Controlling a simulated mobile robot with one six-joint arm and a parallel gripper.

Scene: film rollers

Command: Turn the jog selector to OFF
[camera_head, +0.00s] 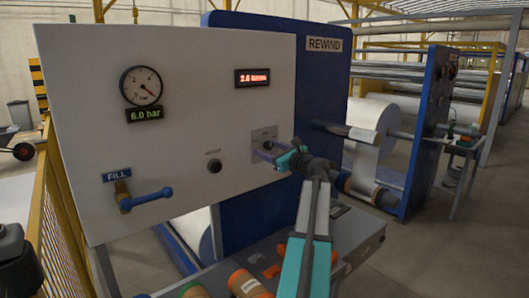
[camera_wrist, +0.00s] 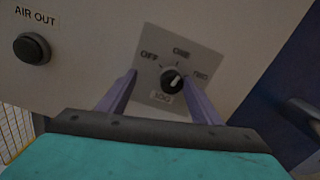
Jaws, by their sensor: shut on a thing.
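The jog selector is a black knob (camera_wrist: 173,82) with a white pointer mark on a grey plate (camera_wrist: 160,40). The plate is tilted in the wrist view, with JOG at its bottom, OFF at upper left and two blurred labels at top and right. The pointer leans up and slightly right, away from OFF. In the head view the plate (camera_head: 263,133) is at the panel's lower right. My gripper (camera_wrist: 161,75) has its purple fingers on either side of the knob and is shut on it; the fingertip contact is not clear. My gripper (camera_head: 267,152) partly covers the selector in the head view.
The white panel (camera_head: 80,100) carries a gauge (camera_head: 141,86), a FILL valve with a blue lever (camera_head: 147,199) and a black button (camera_head: 215,165), labelled AIR OUT in the wrist view (camera_wrist: 32,48). A blue REWIND frame (camera_head: 325,85) stands right of the panel. A yellow fence (camera_head: 55,215) is at left.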

